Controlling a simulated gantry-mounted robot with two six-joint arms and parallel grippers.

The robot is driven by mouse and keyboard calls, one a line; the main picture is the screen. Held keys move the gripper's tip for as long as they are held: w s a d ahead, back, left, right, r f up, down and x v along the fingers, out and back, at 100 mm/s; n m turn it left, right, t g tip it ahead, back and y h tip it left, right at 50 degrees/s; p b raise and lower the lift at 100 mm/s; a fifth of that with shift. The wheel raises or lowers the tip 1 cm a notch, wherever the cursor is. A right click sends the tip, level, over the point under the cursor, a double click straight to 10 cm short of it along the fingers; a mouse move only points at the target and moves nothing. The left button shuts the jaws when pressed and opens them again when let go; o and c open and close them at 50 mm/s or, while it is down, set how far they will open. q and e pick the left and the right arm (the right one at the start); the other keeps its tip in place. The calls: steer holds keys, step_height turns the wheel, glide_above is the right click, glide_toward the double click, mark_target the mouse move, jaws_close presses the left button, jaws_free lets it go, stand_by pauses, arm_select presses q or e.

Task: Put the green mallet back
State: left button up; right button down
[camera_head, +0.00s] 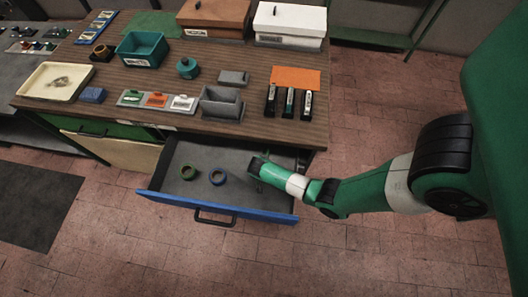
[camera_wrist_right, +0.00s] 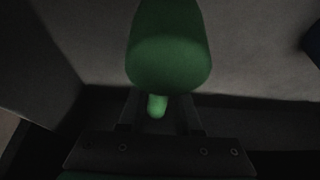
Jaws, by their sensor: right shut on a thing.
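The green mallet (camera_wrist_right: 168,50) fills the upper middle of the right wrist view, with a wide rounded part and a thin lighter green stub below it. My right gripper (camera_head: 259,165) reaches from the right into the open blue-fronted drawer (camera_head: 215,208), at its right part. It is shut on the mallet; the jaws are dark in the wrist view, and how they touch it is hard to see. In the head view the mallet is mostly hidden at the gripper and hard to tell from it. My left gripper is not in view.
The wooden worktop (camera_head: 180,85) above holds a teal bin (camera_head: 141,50), a grey holder (camera_head: 221,103) and several staplers. Open floor lies in front.

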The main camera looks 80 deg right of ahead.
steer(key=shift+w+r, duration=0.1)
steer(key=shift+r, duration=0.05)
steer(key=c, duration=0.6)
jaws_free()
steer(key=shift+a+r+p, duration=0.1)
steer(key=shift+r+p, duration=0.2)
steer(key=p+v, duration=0.5)
steer(key=v, duration=0.5)
steer(key=shift+r+p, duration=0.25)
steer(key=shift+p, duration=0.1)
steer(key=shift+a+r, duration=0.3)
steer(key=shift+r, duration=0.05)
